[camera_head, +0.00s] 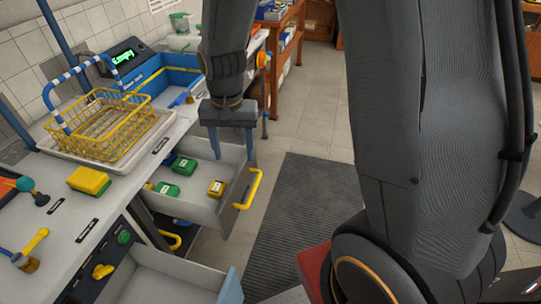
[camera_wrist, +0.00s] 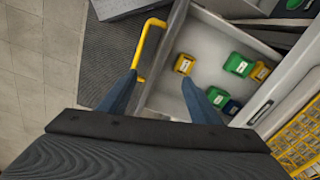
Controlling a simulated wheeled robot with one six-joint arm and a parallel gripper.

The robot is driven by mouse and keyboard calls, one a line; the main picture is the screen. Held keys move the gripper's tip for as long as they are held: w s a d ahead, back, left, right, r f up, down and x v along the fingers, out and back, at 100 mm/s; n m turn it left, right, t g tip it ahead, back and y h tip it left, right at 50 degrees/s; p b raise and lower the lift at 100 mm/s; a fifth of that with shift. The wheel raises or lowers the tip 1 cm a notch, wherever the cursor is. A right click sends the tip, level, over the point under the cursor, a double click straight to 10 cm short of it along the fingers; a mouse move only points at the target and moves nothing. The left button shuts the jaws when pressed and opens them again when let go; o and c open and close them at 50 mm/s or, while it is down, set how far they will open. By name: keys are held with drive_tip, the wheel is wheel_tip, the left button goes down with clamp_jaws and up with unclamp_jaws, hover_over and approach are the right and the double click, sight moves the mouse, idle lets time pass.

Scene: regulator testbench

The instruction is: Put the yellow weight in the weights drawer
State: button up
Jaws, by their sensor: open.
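A yellow weight (camera_head: 217,188) with a pale label lies on the floor of the open grey drawer (camera_head: 205,212), on the side near its yellow handle. It also shows in the wrist view (camera_wrist: 184,64), apart from the other weights. Green weights (camera_head: 167,189), a dark blue one and another yellow one (camera_wrist: 260,71) lie toward the counter side of this drawer. My gripper (camera_head: 232,150) is over the drawer, pointing down. Its two blue-grey fingers are apart with nothing between them, and they also show in the wrist view (camera_wrist: 160,82).
The drawer's yellow handle (camera_head: 250,190) stands out over a dark floor mat (camera_head: 285,220). A lower drawer (camera_head: 165,280) is open and looks empty. A yellow wire basket (camera_head: 100,125) and a yellow-green sponge (camera_head: 90,181) are on the counter.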

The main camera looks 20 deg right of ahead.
drive_tip(key=s+d+r+n, duration=0.4)
drive_tip(key=s+d, duration=0.4)
drive_tip(key=s, duration=0.2)
drive_tip(key=shift+s+r+n, duration=0.2)
drive_tip(key=shift+s+n, duration=0.05)
drive_tip(key=shift+n, duration=0.15)
